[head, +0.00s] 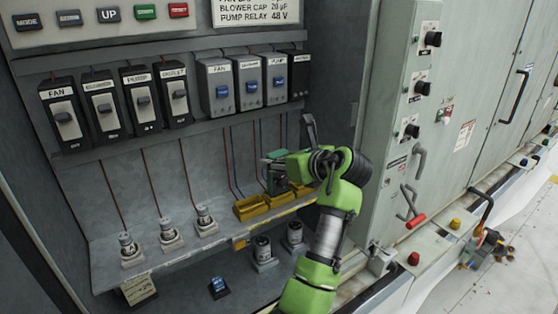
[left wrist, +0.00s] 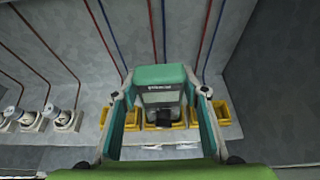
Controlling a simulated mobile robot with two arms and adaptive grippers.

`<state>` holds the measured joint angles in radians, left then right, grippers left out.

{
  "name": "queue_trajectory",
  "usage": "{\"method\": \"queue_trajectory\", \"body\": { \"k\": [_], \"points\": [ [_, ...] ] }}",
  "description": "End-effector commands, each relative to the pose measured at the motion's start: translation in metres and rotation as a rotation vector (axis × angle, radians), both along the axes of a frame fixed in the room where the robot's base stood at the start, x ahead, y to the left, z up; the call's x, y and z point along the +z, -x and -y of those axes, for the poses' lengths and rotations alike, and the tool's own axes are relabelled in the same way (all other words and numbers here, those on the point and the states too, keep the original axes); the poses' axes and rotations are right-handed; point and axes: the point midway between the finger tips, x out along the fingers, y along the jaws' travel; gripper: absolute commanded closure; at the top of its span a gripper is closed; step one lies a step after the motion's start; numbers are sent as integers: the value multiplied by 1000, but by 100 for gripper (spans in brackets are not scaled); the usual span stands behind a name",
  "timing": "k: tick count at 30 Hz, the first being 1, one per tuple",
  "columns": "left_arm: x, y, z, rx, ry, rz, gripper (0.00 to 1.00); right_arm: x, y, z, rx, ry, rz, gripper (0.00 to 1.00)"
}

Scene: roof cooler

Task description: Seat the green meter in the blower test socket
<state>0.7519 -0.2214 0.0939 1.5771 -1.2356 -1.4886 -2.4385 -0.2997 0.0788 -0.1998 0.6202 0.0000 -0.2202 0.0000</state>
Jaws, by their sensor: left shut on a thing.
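The green meter (left wrist: 160,76) has a teal top with a small label and a grey front with a dark part. My left gripper (left wrist: 160,94) is shut on it, one finger at each side. In the head view my left gripper (head: 277,168) holds the meter above the shelf, beside the yellow holders, and the gripper and arm partly hide it. Yellow holders (head: 252,208) stand in a row on the shelf; in the left wrist view the middle one (left wrist: 150,124) lies below the meter. No socket label is readable, so I cannot tell which is the blower test socket. My right gripper is not in view.
Three round fittings on square bases (head: 167,233) stand on the shelf (head: 222,240) to the left. Wires hang down the back wall. Breakers (head: 62,116) line the rail above. Cylinders (head: 262,250) stand below. The green-grey cabinet (head: 385,150) borders the right.

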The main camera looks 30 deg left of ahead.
Motion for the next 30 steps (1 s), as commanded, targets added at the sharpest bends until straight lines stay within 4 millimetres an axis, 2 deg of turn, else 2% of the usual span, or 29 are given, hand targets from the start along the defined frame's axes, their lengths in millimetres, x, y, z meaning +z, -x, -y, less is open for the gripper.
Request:
{"method": "queue_trajectory", "body": {
  "k": [22,23,24,25,30],
  "points": [
    [-4,0,0,0,-1,2,89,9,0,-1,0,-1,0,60],
    [-5,0,0,0,-1,2,54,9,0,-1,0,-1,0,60],
    [-5,0,0,0,-1,1,44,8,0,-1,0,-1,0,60],
    [-5,0,0,0,-1,1,40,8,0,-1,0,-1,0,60],
    [-5,0,0,0,-1,0,40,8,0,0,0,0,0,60]
  ]
}}
